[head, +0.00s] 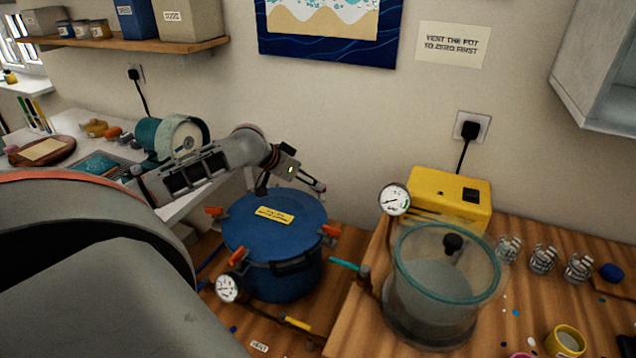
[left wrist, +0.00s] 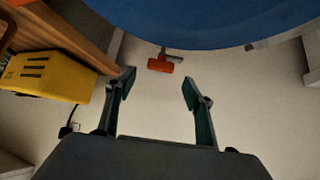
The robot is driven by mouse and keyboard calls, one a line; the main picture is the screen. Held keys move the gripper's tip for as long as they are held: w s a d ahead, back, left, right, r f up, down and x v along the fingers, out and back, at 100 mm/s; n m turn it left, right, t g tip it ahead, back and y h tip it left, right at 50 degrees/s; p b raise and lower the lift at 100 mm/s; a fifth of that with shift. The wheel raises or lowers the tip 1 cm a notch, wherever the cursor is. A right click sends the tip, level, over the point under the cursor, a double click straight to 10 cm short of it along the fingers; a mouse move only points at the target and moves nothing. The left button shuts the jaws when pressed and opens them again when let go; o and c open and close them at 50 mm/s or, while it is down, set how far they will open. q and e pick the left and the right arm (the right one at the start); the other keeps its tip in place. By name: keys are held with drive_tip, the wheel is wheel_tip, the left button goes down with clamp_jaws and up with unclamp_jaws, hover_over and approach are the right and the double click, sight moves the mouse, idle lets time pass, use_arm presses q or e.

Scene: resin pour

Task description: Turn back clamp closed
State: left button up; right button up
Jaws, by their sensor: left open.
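The blue pressure pot (head: 275,240) stands on the wooden bench, lid on, with orange-handled clamps around its rim. Left (head: 213,211), right (head: 330,230) and front (head: 236,257) clamps show in the head view; the back clamp is hidden there behind the lid and my arm. In the left wrist view one orange clamp handle (left wrist: 160,65), apparently the back clamp, sticks out from the pot's edge (left wrist: 200,25). My left gripper (head: 318,186) is behind the pot. Its open, empty fingers (left wrist: 159,82) point toward the handle, which lies beyond the tips, roughly between them.
A yellow pump (head: 450,195) and a clear chamber (head: 440,290) with a gauge (head: 394,199) stand right of the pot. The pot's gauge (head: 228,288) and hose fittings are in front. The wall with a socket (head: 472,128) is close behind.

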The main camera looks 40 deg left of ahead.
use_arm(q)
drive_tip(key=shift+x, duration=2.55)
drive_tip(key=c, duration=1.1)
